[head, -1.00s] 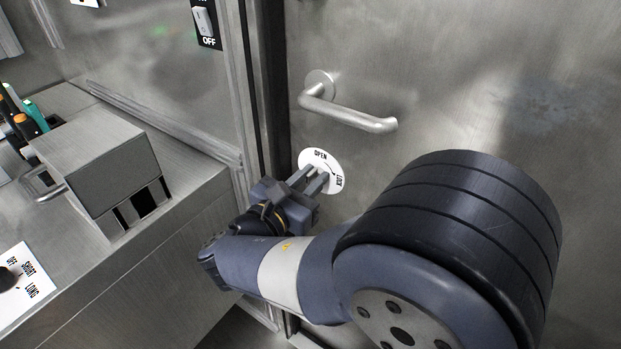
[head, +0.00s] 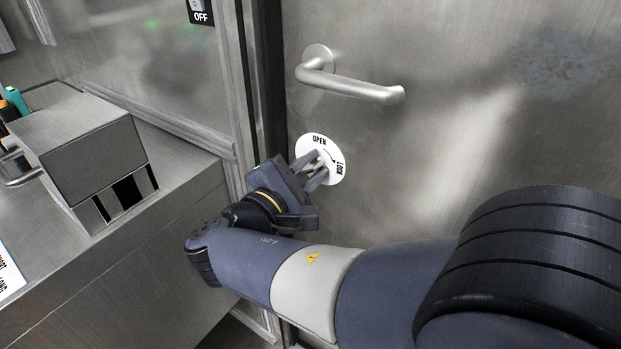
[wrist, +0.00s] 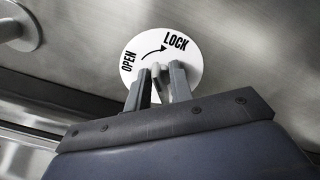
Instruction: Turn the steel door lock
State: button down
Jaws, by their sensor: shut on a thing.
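The steel door (head: 440,150) fills the right of the head view. Its lock has a round white plate (head: 334,176) marked OPEN and LOCK, below the lever handle (head: 350,86). In the wrist view the plate (wrist: 188,62) shows an arrow curving from OPEN to LOCK. My gripper (head: 316,165) is at the plate, with its two fingers on either side of the small grey lock knob (wrist: 159,73). The fingers are shut on the knob and hide most of it. The gripper is tilted against the door.
A steel counter (head: 190,178) with a box-shaped steel unit (head: 90,150) stands to the left. The door frame (head: 236,90) runs between counter and door. A switch marked OFF (head: 201,12) is at the top. The door face right of the handle is clear.

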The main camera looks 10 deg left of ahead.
jog(key=m+b, duration=0.2)
jog(key=f+m+b, duration=0.1)
jog(key=m+b, duration=0.2)
jog(key=shift+r+m+b, duration=0.15)
jog(key=shift+m+b, duration=0.95)
jog(key=shift+m, duration=0.1)
jog(key=c, duration=1.6)
grip_release()
jog(key=shift+r, duration=0.1)
jog(key=shift+o, duration=0.2)
jog(key=p+v, duration=0.2)
jog(key=v, duration=0.9)
jog(key=shift+p, duration=0.35)
